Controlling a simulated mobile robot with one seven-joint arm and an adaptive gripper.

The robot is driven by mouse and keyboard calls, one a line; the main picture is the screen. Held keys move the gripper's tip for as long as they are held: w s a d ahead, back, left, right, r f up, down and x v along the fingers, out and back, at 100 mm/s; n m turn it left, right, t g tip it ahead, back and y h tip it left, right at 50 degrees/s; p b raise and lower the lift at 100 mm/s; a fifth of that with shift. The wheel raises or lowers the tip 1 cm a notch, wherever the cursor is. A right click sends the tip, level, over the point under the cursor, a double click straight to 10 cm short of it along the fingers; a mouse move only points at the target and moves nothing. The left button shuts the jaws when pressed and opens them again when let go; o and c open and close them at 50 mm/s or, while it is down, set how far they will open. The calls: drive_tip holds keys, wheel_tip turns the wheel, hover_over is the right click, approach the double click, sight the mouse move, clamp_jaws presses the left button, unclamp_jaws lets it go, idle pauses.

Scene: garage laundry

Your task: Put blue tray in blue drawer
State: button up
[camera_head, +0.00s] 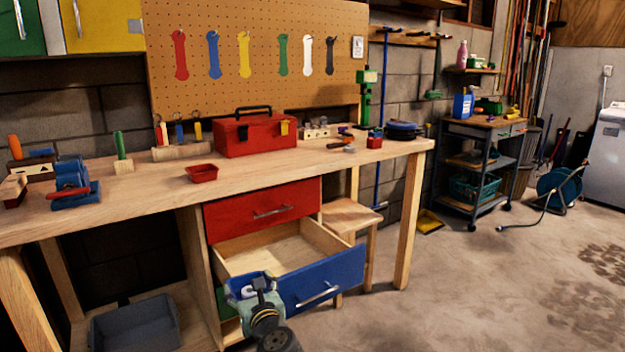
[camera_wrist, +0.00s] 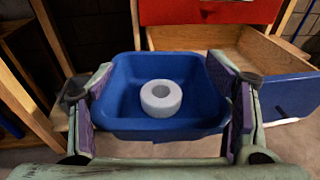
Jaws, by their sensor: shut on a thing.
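The blue drawer (camera_head: 322,278) stands pulled open under the workbench, and its pale wooden inside looks empty. My gripper (camera_head: 252,284) is just in front of the open drawer's left side. In the wrist view my gripper (camera_wrist: 160,68) is shut on the blue tray (camera_wrist: 125,75), with one finger at each side wall. The tray holds a white ring-shaped roll (camera_wrist: 161,98). In the wrist view the blue drawer (camera_wrist: 290,95) is to the right of the tray. In the head view the tray is mostly hidden by my gripper.
The red drawer (camera_head: 262,208) above is shut. A grey bin (camera_head: 135,324) sits on the low shelf at left. A small red tray (camera_head: 202,173) and a red toolbox (camera_head: 254,132) are on the workbench (camera_head: 120,190). A wooden stool (camera_head: 350,215) stands behind the drawer.

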drive_tip(key=d+f+m+h, duration=0.2)
drive_tip(key=d+f, duration=0.5)
drive_tip(key=f, duration=0.4)
drive_tip(key=s+d+f+m+t+h, duration=0.1)
drive_tip(key=d+f+m+h, duration=0.2)
drive_tip(key=d+f, duration=0.5)
wheel_tip(320, 180, down, 4)
drive_tip(key=shift+t+h, duration=0.3)
drive_tip(key=shift+h, duration=0.6)
